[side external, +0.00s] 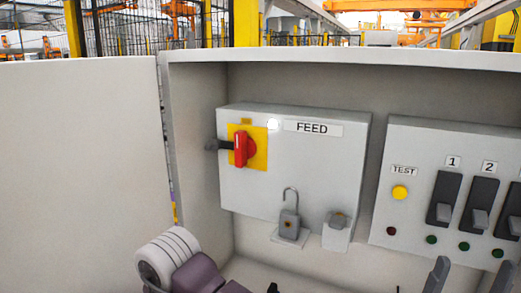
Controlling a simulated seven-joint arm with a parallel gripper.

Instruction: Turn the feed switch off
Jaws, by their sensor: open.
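The feed switch (241,149) is a red rotary handle on a yellow plate (261,135), on a grey box (300,165) labelled FEED (312,128). The handle's grip stands about upright. A dark stub sticks out at its left. A bright white lamp (273,124) shows right of the plate. My gripper (474,263) shows at the bottom right as two dark fingertips, apart with nothing seen between them. It is well below and right of the switch, not touching it. The rest of the gripper is cut off by the frame.
Below the label, a grey padlock (289,223) with a tall shackle sits beside a small bracket (337,230). A panel at right has a yellow TEST button (400,192) and black switches (444,198). The cabinet door (80,150) stands at left.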

